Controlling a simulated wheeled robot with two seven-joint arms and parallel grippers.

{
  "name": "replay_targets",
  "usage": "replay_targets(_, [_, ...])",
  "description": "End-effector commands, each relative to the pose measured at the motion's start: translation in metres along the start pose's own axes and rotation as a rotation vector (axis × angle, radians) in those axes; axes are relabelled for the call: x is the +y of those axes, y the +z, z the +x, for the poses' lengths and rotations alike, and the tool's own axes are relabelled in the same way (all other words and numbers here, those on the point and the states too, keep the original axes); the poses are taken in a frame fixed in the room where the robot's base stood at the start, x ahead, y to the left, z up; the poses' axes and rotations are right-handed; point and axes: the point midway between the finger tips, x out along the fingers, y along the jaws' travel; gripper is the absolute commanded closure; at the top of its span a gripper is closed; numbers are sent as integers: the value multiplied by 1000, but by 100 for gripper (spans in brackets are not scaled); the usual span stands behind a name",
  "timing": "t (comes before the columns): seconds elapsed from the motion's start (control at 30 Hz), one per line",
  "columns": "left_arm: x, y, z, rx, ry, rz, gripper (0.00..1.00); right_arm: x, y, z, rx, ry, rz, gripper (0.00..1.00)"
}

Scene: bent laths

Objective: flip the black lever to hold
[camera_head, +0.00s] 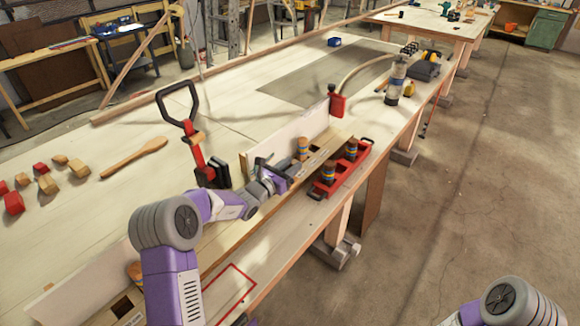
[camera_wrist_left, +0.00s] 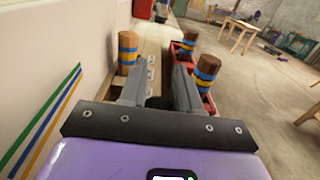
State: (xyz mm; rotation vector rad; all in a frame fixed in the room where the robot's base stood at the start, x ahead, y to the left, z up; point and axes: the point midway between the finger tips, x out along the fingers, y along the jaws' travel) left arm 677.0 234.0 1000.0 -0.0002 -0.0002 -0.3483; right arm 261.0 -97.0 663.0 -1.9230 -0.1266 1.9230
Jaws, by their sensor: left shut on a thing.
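My left gripper (camera_head: 282,172) is at the wooden rail (camera_head: 232,243), beside the upright white board. In the left wrist view its two fingers (camera_wrist_left: 158,90) stand a little apart, with a dark rounded piece (camera_wrist_left: 157,102) between them. This piece seems to be the black lever; most of it is hidden by the fingers and the gripper body. Small white labels (camera_wrist_left: 151,72) show on the rail just beyond the fingers, too small to read. My right gripper is out of view; only part of my right arm shows at the lower right.
A striped peg (camera_head: 303,148) stands in the rail past my left gripper. A red tray (camera_head: 323,187) with striped pegs lies to its right. A red clamp with a black loop handle (camera_head: 178,97) stands behind my arm.

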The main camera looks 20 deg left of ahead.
Motion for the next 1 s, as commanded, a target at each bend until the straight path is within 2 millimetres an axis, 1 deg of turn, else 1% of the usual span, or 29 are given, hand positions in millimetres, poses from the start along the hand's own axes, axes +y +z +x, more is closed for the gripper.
replay_targets(0.17, [0,0,0,5,0,0,100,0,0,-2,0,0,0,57])
replay_targets(0.37, [0,3,4,52,-1,2,100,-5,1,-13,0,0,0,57])
replay_targets(0.53, [0,6,11,131,-1,2,100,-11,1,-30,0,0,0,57])
replay_targets(1.0, [0,3,27,345,0,1,100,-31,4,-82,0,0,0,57])
